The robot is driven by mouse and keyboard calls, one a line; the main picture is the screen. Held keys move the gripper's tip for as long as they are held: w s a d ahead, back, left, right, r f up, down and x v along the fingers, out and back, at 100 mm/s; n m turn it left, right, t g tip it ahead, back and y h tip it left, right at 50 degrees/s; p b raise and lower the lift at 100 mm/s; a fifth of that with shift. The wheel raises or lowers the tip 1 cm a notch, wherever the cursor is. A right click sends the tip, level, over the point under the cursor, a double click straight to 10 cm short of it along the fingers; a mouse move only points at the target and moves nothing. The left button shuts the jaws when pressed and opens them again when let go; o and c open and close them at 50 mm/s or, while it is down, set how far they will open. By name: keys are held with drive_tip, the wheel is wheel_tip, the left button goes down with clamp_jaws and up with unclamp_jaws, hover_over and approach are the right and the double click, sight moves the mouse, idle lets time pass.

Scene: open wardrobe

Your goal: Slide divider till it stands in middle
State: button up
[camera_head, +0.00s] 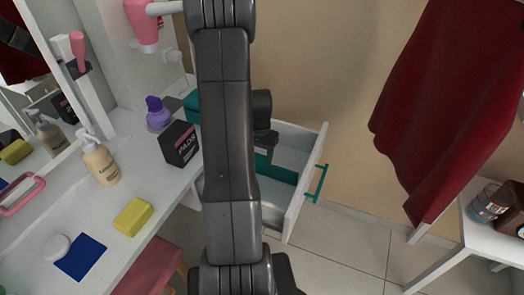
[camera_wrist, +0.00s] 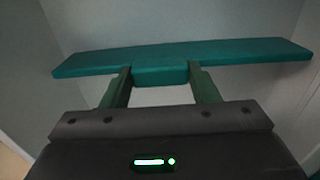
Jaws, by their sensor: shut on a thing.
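The teal divider (camera_head: 276,171) stands across the inside of an open white drawer (camera_head: 295,206). My arm hides part of the divider and the drawer's near side in the head view. In the wrist view the divider (camera_wrist: 230,52) runs from side to side as a long teal bar. My gripper (camera_wrist: 160,78) is shut on the divider's middle, one finger at each side of the gripped part. In the head view my gripper (camera_head: 266,142) reaches down into the drawer.
The drawer front has a teal handle (camera_head: 317,183). The white tabletop at left holds a black box (camera_head: 180,143), a purple bottle (camera_head: 158,114), a lotion bottle (camera_head: 99,160) and a yellow sponge (camera_head: 133,216). A red garment (camera_head: 440,100) hangs at right above a white side table (camera_head: 476,236).

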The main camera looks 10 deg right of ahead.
drive_tip(key=o, duration=1.4)
drive_tip(key=shift+r, duration=0.1)
wheel_tip(320, 180, up, 14)
drive_tip(key=p, duration=0.1)
drive_tip(key=shift+p, duration=0.4)
drive_tip(key=shift+f, duration=0.25)
wheel_tip(320, 180, down, 14)
drive_tip(key=shift+r+b, duration=0.1)
drive_tip(key=shift+b, duration=0.8)
drive_tip(key=shift+w+d, duration=0.2)
drive_tip(key=shift+w, duration=0.1)
drive_tip(key=shift+r, duration=0.1)
